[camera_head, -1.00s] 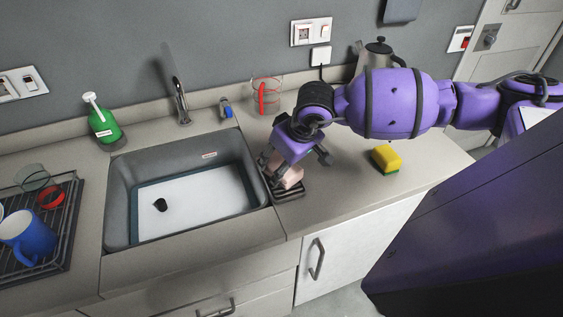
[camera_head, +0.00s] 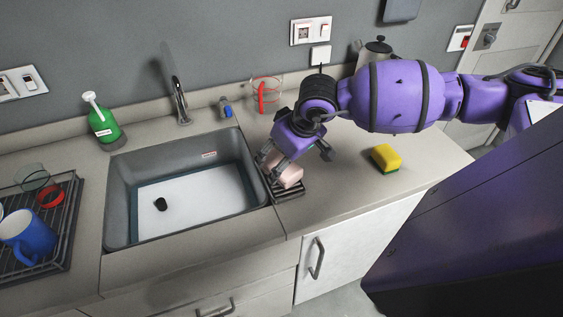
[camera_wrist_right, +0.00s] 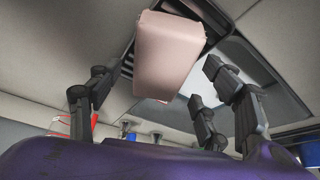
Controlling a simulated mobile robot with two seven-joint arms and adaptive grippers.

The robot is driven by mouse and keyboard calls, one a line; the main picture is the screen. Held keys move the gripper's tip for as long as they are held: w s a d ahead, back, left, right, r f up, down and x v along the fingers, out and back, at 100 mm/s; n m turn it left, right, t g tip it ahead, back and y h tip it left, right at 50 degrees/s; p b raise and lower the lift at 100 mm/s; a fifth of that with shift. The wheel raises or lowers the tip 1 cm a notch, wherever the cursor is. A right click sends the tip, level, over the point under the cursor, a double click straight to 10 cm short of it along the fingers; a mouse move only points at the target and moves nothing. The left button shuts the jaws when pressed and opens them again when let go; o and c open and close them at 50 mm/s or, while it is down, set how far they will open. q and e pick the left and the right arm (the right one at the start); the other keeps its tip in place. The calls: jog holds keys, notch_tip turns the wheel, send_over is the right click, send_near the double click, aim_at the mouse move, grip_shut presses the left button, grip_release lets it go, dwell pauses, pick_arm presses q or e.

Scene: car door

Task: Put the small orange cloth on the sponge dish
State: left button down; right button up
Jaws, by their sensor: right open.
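The small cloth (camera_head: 289,177), pale pinkish orange and folded like a block, rests on the dark slatted sponge dish (camera_head: 288,194) at the sink's right rim. In the right wrist view the cloth (camera_wrist_right: 168,58) lies over the dish, whose dark slats (camera_wrist_right: 128,64) show beside it. My right gripper (camera_head: 299,160) is open just above and behind the cloth. In the wrist view its fingers (camera_wrist_right: 155,100) stand wide apart with nothing between their tips, and the cloth is beyond them. My left gripper is not in view.
The sink (camera_head: 190,195) is left of the dish. A yellow-green sponge (camera_head: 386,158) lies on the counter to the right. A red-and-clear glass (camera_head: 264,97), a green soap bottle (camera_head: 103,122) and a rack with a blue mug (camera_head: 25,235) stand around. The counter's front right is clear.

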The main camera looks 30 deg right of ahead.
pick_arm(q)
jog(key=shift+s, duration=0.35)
pick_arm(e)
jog(key=v, duration=1)
jog(key=shift+s+r, duration=0.2)
jog(key=shift+r, duration=0.1)
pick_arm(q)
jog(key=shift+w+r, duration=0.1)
